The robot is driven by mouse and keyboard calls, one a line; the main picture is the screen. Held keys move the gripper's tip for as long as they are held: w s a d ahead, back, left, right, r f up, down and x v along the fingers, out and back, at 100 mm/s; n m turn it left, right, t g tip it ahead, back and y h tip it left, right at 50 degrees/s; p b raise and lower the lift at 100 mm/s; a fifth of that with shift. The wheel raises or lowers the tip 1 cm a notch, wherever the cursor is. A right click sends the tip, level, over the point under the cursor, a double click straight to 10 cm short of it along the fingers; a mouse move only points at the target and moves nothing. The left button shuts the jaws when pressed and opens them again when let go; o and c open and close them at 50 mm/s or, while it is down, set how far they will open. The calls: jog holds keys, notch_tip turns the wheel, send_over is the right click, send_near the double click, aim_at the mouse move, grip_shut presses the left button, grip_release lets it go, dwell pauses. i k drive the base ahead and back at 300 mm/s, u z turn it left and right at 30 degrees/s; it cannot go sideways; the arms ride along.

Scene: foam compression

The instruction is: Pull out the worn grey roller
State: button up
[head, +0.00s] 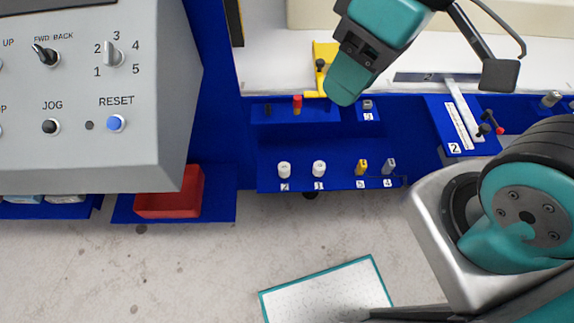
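I cannot tell for sure which piece is the worn grey roller. A small grey piece (367,104) sits on the upper blue ledge above a number label, just right of my gripper. Another grey piece (389,166) stands on the lower blue shelf at label 4, beside a yellow one (361,167) at label 5. My gripper (343,91) reaches down from the top, over the upper ledge and beside a yellow bracket (325,55). Its teal finger end hides part of the bracket and ledge. The gap between the fingers and anything in it are hidden from this side.
Two white rollers (284,170) (319,168) stand on the lower shelf. A grey control panel (90,90) and red bin (170,192) are left. A scale plate (460,125) is right. A teal-edged white board (328,292) lies below.

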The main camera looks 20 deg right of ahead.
aim_at(554, 96)
jog(key=z, duration=1.95)
jog(key=k, duration=0.65)
jog(key=z, duration=0.55)
jog(key=i, duration=1.35)
jog(key=u, duration=0.7)
jog(key=i, duration=0.6)
jog(key=u, duration=0.6)
